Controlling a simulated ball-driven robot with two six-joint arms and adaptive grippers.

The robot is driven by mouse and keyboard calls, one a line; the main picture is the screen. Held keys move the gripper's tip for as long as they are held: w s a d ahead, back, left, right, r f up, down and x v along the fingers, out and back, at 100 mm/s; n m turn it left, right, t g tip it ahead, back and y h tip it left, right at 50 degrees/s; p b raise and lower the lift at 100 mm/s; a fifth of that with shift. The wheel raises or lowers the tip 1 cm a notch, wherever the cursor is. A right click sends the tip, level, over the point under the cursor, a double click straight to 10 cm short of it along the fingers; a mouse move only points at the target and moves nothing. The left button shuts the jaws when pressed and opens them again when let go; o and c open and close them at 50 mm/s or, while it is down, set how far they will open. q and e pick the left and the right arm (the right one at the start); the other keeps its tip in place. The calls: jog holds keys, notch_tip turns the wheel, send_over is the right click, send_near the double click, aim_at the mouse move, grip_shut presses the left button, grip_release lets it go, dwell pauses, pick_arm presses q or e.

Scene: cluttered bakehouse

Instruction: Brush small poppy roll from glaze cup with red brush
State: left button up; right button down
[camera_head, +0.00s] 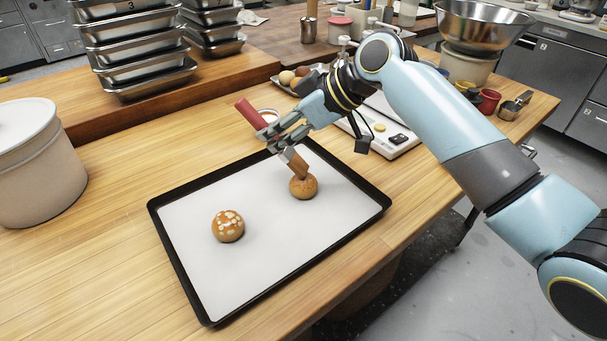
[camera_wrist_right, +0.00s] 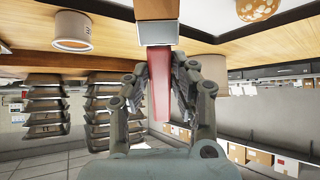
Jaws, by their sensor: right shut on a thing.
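My right gripper (camera_head: 285,133) is shut on the red brush (camera_head: 251,113) above the far part of the tray. The brush is tilted, with its red handle up to the left and its brown bristles down at the top of a small brown roll (camera_head: 303,187). They appear to touch it; poppy seeds are too small to make out. In the right wrist view the red handle (camera_wrist_right: 160,85) lies between the fingers, with the metal ferrule beyond. The glaze cup (camera_head: 268,113) stands behind the gripper, partly hidden. My left gripper is not in view.
A second roll with pale flakes (camera_head: 228,226) sits on the black-rimmed tray (camera_head: 190,283). A white scale (camera_head: 405,142) stands behind right, a lidded tub (camera_head: 36,165) at left, and stacked metal pans (camera_head: 140,50) at back left.

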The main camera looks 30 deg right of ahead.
jog(key=shift+w+d, duration=0.1)
dwell(0.8)
jog(key=shift+p, duration=0.3)
jog(key=shift+p, duration=0.45)
dwell(1.4)
